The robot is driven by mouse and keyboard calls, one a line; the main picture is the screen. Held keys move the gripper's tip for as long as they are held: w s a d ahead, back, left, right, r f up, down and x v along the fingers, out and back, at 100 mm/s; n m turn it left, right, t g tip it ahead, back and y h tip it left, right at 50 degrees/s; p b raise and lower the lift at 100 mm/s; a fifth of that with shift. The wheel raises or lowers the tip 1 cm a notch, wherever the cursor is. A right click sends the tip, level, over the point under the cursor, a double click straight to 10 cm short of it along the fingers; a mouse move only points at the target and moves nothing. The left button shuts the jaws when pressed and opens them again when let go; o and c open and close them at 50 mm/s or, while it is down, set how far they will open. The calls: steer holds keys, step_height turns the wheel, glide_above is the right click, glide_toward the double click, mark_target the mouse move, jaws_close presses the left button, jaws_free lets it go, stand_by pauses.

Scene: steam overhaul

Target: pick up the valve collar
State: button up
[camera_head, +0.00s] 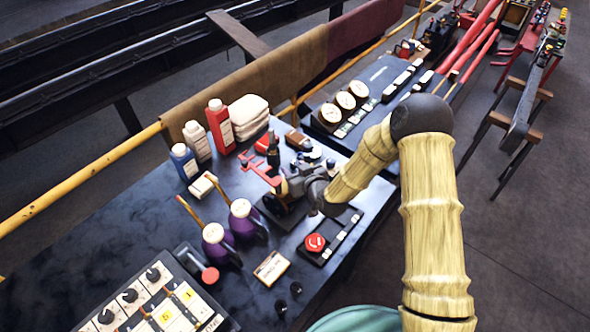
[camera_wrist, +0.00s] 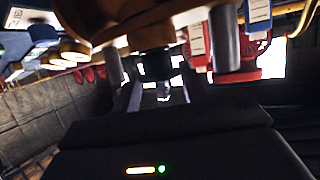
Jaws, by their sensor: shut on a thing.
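My gripper (camera_wrist: 160,92) is shut on a small dark round piece (camera_wrist: 157,66) in the wrist view; it fits the valve collar, but shadow hides its full shape. In the head view my gripper (camera_head: 284,190) is low over the dark bench (camera_head: 120,235), beside a red bracket-like part (camera_head: 258,168). The held piece is mostly hidden there by the gripper and wrist. I cannot tell whether it still touches the bench.
Two purple-and-white containers with handles (camera_head: 243,218) stand left of my gripper. Behind are a red bottle (camera_head: 220,128), a blue bottle (camera_head: 184,161) and folded cloths (camera_head: 248,115). A red button panel (camera_head: 316,243) lies in front. Gauges (camera_head: 345,100) are at the back right.

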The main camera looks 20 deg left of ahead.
mark_target(296, 170)
step_height(296, 170, up, 10)
steer(key=b, duration=0.3)
steer(key=shift+f, duration=0.1)
stand_by(0.7)
